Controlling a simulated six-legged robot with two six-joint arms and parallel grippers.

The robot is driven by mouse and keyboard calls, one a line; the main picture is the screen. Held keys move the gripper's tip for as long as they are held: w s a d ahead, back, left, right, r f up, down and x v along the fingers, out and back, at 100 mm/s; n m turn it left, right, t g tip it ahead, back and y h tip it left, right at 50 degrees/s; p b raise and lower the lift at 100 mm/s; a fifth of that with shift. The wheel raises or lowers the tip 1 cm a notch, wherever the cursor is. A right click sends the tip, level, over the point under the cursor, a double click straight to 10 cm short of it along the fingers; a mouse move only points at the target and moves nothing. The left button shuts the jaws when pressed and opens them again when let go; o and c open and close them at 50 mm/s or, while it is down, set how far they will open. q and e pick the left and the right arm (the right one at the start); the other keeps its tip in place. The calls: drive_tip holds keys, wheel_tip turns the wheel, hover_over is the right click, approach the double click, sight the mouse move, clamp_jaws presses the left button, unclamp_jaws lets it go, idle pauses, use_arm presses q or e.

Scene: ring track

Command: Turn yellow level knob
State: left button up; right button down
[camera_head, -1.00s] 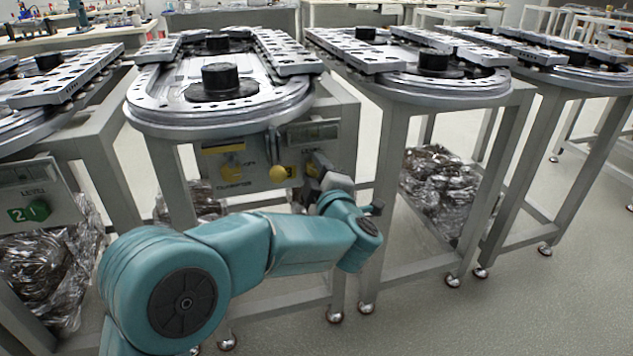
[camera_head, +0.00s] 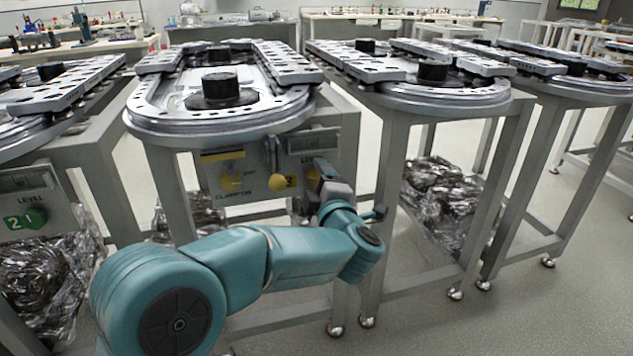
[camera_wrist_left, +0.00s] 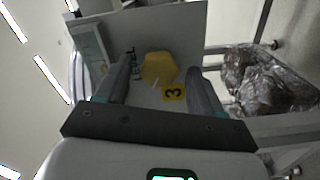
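The yellow level knob (camera_wrist_left: 158,68) is on a grey panel (camera_wrist_left: 180,30) in the left wrist view, beside a yellow label marked 3 (camera_wrist_left: 174,93). My left gripper (camera_wrist_left: 160,85) is open, with one finger on each side of the knob; contact cannot be told. In the head view my left gripper (camera_head: 318,170) is at the right part of the front panel, under the level display (camera_head: 313,140), and hides most of the knob (camera_head: 312,178). The label 3 also shows there (camera_head: 290,182). My right gripper is not in view.
A lever with a yellow ball end (camera_head: 278,182) hangs just left of the gripper. A yellow knob (camera_head: 231,181) sits further left on the panel. The oval ring track (camera_head: 220,115) overhangs above. A neighbouring panel with a green knob (camera_head: 35,217) stands left.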

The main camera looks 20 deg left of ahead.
use_arm(q)
drive_tip(key=shift+r, duration=0.1)
drive_tip(key=p+v, duration=0.3)
drive_tip(key=v, duration=1.3)
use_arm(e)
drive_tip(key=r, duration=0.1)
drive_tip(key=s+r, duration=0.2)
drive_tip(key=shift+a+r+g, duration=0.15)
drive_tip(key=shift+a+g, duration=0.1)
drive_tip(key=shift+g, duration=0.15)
